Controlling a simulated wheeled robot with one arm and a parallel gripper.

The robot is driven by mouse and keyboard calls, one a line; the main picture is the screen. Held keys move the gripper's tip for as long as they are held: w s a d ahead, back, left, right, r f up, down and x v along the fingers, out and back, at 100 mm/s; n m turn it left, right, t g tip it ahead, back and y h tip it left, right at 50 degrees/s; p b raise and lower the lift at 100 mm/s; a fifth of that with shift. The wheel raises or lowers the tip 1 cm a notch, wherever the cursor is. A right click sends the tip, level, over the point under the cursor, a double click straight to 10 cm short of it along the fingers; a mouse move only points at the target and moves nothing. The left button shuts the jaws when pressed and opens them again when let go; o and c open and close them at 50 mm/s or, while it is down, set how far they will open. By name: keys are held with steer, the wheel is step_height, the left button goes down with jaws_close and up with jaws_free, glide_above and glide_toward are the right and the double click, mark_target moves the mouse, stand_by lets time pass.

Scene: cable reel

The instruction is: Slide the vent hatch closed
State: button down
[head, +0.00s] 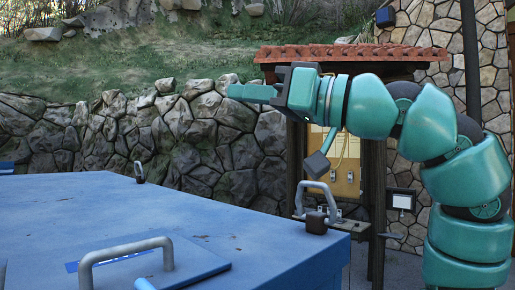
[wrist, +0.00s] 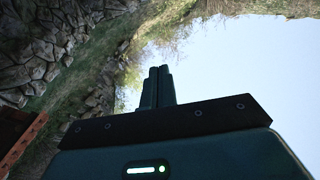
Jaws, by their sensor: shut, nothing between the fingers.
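A flat blue hatch panel (head: 190,266) with a grey bar handle (head: 125,246) lies on the blue top of a large box at the lower left of the head view. I take it to be the vent hatch; its near part is cut off by the frame, and I cannot tell how far open it is. My gripper (head: 236,91) is shut and empty, pointing left in the air, well above and beyond the hatch. Its fingers also show pressed together in the wrist view (wrist: 160,72), against sky and stone. The hatch is not in the wrist view.
The blue box top (head: 90,205) is mostly bare. A latch with a grey loop (head: 316,194) stands at its right corner, and a small fitting (head: 139,172) at its far edge. A tile-roofed shelter with a yellow panel (head: 345,165) and a stone wall (head: 200,140) stand behind.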

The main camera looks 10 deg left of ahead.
mark_target(193, 257)
step_height(193, 257, down, 15)
steer(key=a+m+g+h, duration=0.1)
steer(key=g+h, duration=0.1)
steer(key=h, duration=0.5)
steer(key=shift+w+d+f+x, duration=0.1)
steer(key=shift+d+f+x, duration=0.15)
steer(key=shift+x, duration=1.7)
steer(key=shift+w+d+f+x, duration=0.15)
steer(key=shift+f+x, duration=0.25)
steer(key=shift+x, duration=1.55)
steer(key=shift+d+f+x, duration=0.2)
steer(key=shift+f+x, duration=0.1)
steer(key=shift+x, duration=1.6)
